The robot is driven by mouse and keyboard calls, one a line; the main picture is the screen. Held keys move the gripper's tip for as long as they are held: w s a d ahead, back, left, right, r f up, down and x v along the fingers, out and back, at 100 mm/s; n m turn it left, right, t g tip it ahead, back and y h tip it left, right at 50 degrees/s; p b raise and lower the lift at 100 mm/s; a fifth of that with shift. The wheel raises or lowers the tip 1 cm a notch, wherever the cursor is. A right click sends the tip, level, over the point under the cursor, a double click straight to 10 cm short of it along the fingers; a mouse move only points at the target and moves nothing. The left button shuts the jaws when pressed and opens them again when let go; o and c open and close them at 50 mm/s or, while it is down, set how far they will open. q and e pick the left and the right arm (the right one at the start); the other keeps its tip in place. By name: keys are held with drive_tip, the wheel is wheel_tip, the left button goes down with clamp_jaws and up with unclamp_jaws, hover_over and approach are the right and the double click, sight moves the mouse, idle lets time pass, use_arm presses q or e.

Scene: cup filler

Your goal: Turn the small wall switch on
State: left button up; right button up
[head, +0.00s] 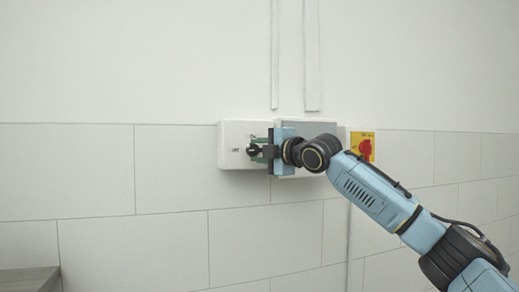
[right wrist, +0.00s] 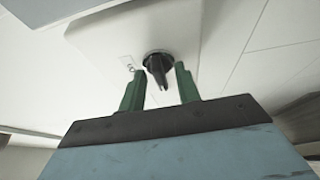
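The small wall switch is a white box (head: 231,158) on the wall with a black rotary knob (head: 253,149) on its front. Small markings sit left of and above the knob, too small to read surely. In the right wrist view the knob (right wrist: 158,68) stands out from the white face, with a narrow grip. My right gripper (head: 258,151) is at the box's front. In its wrist view the green fingers (right wrist: 159,84) are open, one on each side of the knob, with gaps showing. The gripper partly hides the knob in the head view. My left gripper is out of view.
A larger grey-fronted box (head: 310,129) adjoins the switch box on the right, behind my right gripper. A red rotary switch on a yellow plate (head: 362,146) is further right. Conduits (head: 311,60) run up the wall. A grey surface (head: 28,280) is at lower left.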

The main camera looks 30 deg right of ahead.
drive_tip(key=shift+c, duration=0.3)
clamp_jaws()
